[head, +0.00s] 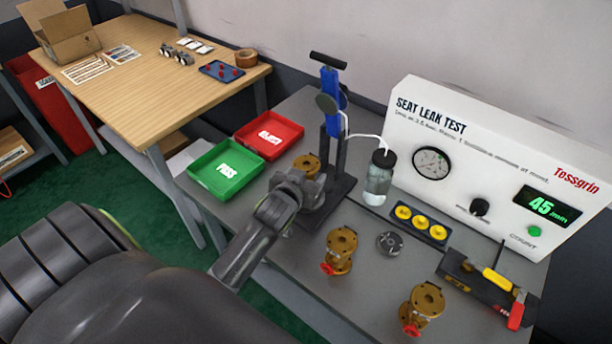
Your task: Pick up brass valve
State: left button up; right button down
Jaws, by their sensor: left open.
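Two brass valves with red handles stand on the grey bench: one valve (341,247) near the middle front, another valve (425,304) further right and nearer. A third brass piece (306,165) shows at the base of the blue clamp stand (330,110); its lower part is hidden behind my left gripper. My left gripper (308,189) is open, in front of that piece and left of the middle valve. I cannot tell whether it touches the third piece. My right gripper is not in view.
A green PASS tray (226,173) and a red tray (270,135) lie left of the stand. A clear bottle (379,178), a grey disc (389,243), a yellow-capped block (419,224), a toggle clamp (487,281) and the leak test panel (470,160) stand right.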

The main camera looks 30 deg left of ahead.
pick_arm(q)
jog(key=shift+w+f, duration=0.1)
jog(key=shift+w, duration=0.2)
grip_shut()
jog(key=shift+w+r, duration=0.1)
jog(key=shift+r, duration=0.1)
dwell(0.3)
